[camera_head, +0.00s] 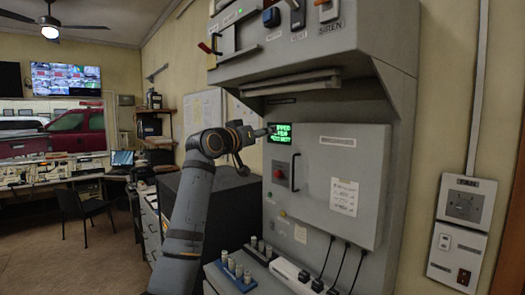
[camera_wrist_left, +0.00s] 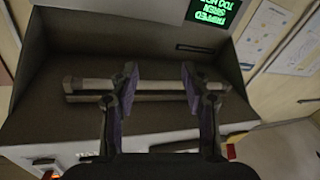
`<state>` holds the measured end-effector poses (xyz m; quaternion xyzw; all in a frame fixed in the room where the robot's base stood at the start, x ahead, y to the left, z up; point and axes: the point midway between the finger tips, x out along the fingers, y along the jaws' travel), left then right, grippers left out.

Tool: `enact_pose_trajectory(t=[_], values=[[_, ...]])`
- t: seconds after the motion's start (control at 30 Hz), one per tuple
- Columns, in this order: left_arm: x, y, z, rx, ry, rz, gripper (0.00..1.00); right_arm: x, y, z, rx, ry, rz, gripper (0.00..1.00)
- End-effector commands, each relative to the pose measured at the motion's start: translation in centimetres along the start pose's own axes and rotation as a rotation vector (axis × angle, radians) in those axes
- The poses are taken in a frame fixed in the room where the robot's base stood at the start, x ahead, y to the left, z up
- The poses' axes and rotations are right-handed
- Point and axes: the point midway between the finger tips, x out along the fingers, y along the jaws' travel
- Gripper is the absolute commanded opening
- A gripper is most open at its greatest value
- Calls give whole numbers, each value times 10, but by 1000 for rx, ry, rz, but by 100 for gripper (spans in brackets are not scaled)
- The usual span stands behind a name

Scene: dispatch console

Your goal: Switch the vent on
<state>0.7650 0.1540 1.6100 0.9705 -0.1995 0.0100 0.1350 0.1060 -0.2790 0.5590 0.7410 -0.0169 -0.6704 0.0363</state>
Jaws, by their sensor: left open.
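The grey console (camera_head: 330,190) fills the middle of the head view. My left gripper (camera_head: 268,131) is in front of the green-text screen (camera_head: 288,140), below that panel. In the left wrist view the left gripper (camera_wrist_left: 159,75) is open and empty, its fingers in front of a horizontal bar (camera_wrist_left: 150,86). My right gripper is not in view.
A wall panel (camera_head: 463,225) with switches is at the right. Grey cylinders and a white strip (camera_head: 290,272) sit on the lower ledge. A desk and chair (camera_head: 82,205) stand far left.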

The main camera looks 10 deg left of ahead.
Motion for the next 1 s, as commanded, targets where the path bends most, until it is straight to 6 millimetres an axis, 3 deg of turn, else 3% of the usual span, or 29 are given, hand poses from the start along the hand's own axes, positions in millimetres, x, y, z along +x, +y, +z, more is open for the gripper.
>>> enact_pose_trajectory(t=[0.1, 0.23, 0.67, 0.73, 0.77, 0.87, 1.0], values=[[6, -12, 21, -11, -22, -18, 47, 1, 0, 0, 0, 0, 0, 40], [10, -20, 35, -17, -35, -31, 47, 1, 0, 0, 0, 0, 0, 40], [12, -25, 43, -20, -43, -39, 47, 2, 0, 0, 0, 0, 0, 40], [14, -30, 52, -24, -53, -46, 47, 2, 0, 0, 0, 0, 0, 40], [16, -34, 61, -28, -63, -53, 47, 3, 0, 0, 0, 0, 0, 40], [25, -61, 114, -48, -116, -95, 47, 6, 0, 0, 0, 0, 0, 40], [29, -112, 228, -81, -226, -184, 47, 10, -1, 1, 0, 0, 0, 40]])
